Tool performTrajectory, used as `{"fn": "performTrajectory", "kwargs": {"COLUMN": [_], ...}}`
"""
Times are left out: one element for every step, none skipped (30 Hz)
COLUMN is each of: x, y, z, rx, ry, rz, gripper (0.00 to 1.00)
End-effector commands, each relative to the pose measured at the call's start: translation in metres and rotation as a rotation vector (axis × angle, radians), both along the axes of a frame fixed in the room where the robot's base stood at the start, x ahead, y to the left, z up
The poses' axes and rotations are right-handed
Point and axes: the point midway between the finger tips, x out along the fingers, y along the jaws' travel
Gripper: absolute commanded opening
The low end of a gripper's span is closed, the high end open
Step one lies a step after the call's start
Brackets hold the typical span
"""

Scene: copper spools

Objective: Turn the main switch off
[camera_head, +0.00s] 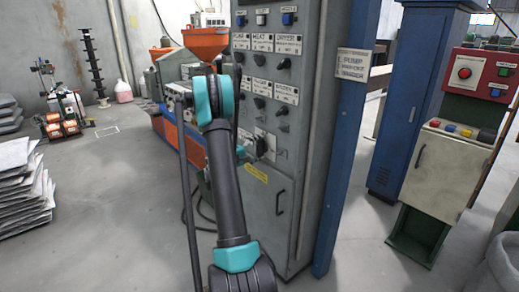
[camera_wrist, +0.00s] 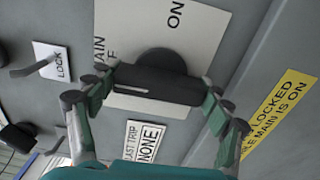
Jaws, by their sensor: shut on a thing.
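The main switch is a black knob with a bar handle (camera_wrist: 158,84) on a pale plate (camera_wrist: 205,28) of the grey control cabinet. In the wrist view the plate reads ON, with partly hidden letters of MAIN and OFF at its left. My gripper (camera_wrist: 160,92) is shut on the handle, with one finger at each end of it. The handle lies across the picture, and I cannot tell which label it points to. In the head view the switch (camera_head: 265,143) shows low on the cabinet front (camera_head: 279,160), and my arm covers part of the area.
A LOCK plate (camera_wrist: 56,63) with a lever is at the left in the wrist view. A LAST TRIP NONE label (camera_wrist: 145,143) and a yellow label (camera_wrist: 280,112) are close by. The cabinet door (camera_head: 272,205) is below. A red button box (camera_head: 478,72) stands at right.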

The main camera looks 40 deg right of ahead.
Motion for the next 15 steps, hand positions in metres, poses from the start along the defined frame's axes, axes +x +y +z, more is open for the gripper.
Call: {"fn": "performTrajectory", "kwargs": {"x": [0.0005,0.0005,0.0005,0.0005,0.0005,0.0005,0.0005,0.0005,0.0005,0.0005,0.0005,0.0005,0.0004,0.0004,0.0003], "y": [0.0006,0.0006,0.0006,0.0006,0.0006,0.0006,0.0006,0.0006,0.0006,0.0006,0.0005,0.0005,0.0004,0.0004,0.0003], "z": [-0.0004,-0.0004,-0.0004,-0.0004,-0.0004,-0.0004,-0.0004,-0.0004,-0.0004,-0.0004,-0.0003,-0.0003,-0.0002,-0.0002,-0.0002], "rx": [0.001,0.001,0.001,0.001,0.001,0.001,0.001,0.001,0.001,0.001,0.001,0.000,0.000,0.000,0.000], "ry": [0.002,0.002,0.002,0.002,0.002,0.001,0.001,0.001,0.001,0.001,0.001,0.001,0.001,0.001,0.000], "rz": [0.002,0.002,0.002,0.002,0.002,0.002,0.002,0.002,0.002,0.001,0.001,0.001,0.001,0.001,0.001], "gripper": [0.50,0.50,0.50,0.50,0.50,0.50,0.50,0.83,0.88,0.91,0.95,1.00,1.00,1.00,1.00]}}
